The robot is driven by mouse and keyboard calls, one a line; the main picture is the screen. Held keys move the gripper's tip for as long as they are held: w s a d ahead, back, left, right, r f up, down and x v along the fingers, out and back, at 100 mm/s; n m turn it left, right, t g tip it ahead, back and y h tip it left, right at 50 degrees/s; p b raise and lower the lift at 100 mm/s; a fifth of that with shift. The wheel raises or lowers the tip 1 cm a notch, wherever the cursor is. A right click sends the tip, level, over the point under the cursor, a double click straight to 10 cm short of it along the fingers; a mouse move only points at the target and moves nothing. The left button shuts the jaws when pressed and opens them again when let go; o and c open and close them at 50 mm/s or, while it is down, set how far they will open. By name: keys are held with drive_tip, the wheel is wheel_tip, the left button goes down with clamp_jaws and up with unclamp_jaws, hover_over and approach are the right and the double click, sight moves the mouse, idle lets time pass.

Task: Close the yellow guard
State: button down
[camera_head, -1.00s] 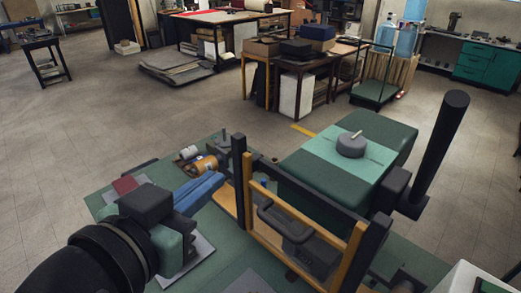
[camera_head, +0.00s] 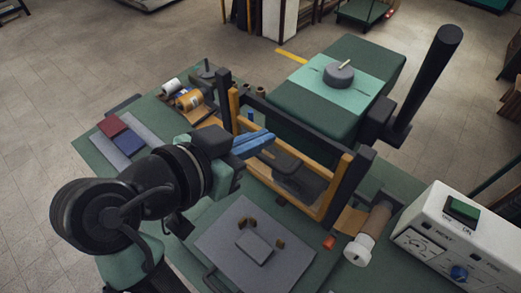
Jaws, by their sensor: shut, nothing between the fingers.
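The yellow guard (camera_head: 334,192) is an upright rectangular frame between two dark posts on the green bench, with a dark handle (camera_head: 288,161) on its near side. Its bars show at left, right and bottom; the panel looks see-through. My gripper (camera_head: 268,138) has blue fingers, shut together and empty. It reaches in from the left, in front of the guard's left half, with the tips near the handle. I cannot tell whether they touch the guard.
A grey plate (camera_head: 243,247) with small parts lies in front of the guard. A white control box (camera_head: 455,235) stands at right, beside a roll (camera_head: 370,232). A green block (camera_head: 313,108) is behind the guard. Spools (camera_head: 190,100) and red and blue squares sit at left.

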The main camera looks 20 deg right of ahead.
drive_tip(key=shift+w+d+f+p, duration=0.15)
drive_tip(key=shift+f+p, duration=0.15)
drive_tip(key=shift+f, duration=0.85)
drive_tip(key=shift+d+f+p, duration=0.1)
drive_tip(key=shift+f+p, duration=0.2)
drive_tip(key=shift+f, duration=0.8)
drive_tip(key=b, duration=1.5)
approach(273, 177)
drive_tip(key=d+f, duration=0.3)
drive_tip(key=f, duration=0.5)
drive_tip(key=shift+w+d, duration=0.35)
drive_tip(key=shift+w, duration=0.1)
drive_tip(key=shift+r+p, duration=0.15)
drive_tip(key=shift+p, duration=0.15)
